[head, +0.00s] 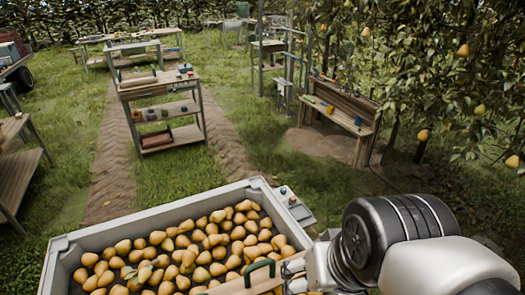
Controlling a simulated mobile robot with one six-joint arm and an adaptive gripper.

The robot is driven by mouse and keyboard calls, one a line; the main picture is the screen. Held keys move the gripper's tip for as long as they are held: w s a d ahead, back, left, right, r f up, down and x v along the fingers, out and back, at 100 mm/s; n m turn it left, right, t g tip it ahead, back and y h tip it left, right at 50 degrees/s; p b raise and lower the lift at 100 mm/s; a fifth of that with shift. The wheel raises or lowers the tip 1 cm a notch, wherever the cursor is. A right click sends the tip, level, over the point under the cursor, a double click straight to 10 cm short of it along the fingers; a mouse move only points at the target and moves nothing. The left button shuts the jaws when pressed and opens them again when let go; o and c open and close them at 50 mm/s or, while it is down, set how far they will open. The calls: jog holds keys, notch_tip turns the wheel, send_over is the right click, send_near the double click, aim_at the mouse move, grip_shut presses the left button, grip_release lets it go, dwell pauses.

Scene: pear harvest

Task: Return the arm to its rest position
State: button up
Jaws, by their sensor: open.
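My arm shows at the bottom right of the head view, with a black ringed joint and white links. It reaches over the right front part of a grey crate (160,219). The crate is filled with many yellow-brown pears (190,250). My gripper is not visible; the arm's far end runs out of the picture at the bottom edge. The arm hides the crate's front right corner.
A small grey box (291,203) sits at the crate's right. A shelf cart (160,90), a workbench (340,110) and pear trees (440,70) stand beyond. Grass and brick paths lie between.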

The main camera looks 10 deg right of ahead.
jog(key=shift+s+a+r+n, duration=0.15)
jog(key=shift+s+n, duration=0.55)
jog(key=shift+s, duration=0.35)
jog(key=shift+o, duration=0.5)
jog(key=shift+w, duration=0.1)
